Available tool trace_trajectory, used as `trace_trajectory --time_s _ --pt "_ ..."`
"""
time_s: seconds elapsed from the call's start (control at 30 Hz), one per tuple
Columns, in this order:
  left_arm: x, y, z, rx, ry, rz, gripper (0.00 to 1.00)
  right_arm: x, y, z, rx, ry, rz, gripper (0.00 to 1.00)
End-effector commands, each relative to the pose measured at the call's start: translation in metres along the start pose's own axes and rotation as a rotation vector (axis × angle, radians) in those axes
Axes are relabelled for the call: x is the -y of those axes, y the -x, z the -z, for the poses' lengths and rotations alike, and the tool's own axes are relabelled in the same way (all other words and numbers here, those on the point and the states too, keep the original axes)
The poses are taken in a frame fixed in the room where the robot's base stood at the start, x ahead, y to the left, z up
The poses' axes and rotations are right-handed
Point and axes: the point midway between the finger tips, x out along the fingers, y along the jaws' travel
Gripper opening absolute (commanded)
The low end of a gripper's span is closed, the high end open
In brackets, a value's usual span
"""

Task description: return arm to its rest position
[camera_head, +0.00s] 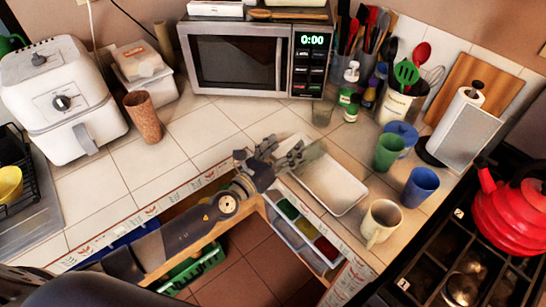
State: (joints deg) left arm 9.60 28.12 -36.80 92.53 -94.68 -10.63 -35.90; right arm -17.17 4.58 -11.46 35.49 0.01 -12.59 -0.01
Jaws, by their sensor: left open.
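My left arm comes in from the lower left, and my left gripper (287,150) is over the counter edge, at the left end of a white tray (338,193). Its fingers are spread and I see nothing between them. It hides part of the tray's left end. My right gripper is not in the picture.
Below my arm are open drawers, one with coloured compartments (300,228). A cream mug (381,222), a blue cup (420,187) and a green cup (389,152) stand right of the tray. A microwave (240,58) stands behind, and a red kettle (512,215) at the right.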

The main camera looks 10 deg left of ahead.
Motion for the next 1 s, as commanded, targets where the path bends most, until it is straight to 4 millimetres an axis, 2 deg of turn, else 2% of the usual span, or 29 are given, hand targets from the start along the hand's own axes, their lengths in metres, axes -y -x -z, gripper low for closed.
trace_trajectory --time_s 0.03,0.1,0.3,0.57,0.67,0.77,0.87,1.0 --pt "-0.001 0.013 0.001 -0.002 -0.001 -0.001 0.73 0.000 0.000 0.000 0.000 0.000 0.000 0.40" --pt "-0.001 0.027 0.001 -0.003 -0.001 0.000 0.73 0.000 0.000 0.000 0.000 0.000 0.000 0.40" --pt "0.000 0.053 -0.001 0.001 -0.002 0.000 0.73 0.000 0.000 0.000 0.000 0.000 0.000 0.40" --pt "0.000 0.061 -0.001 0.002 0.002 0.000 0.73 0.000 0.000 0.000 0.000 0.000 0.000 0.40" --pt "-0.009 0.061 0.008 -0.011 0.039 -0.025 0.73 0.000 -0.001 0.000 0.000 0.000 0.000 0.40" --pt "-0.037 0.065 0.036 -0.045 0.166 -0.105 0.73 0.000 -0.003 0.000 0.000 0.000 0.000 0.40" --pt "-0.082 0.078 0.083 -0.088 0.382 -0.245 0.73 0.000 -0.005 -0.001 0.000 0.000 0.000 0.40" --pt "-0.142 0.117 0.166 -0.121 0.741 -0.488 0.73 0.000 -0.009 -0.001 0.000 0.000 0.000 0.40"
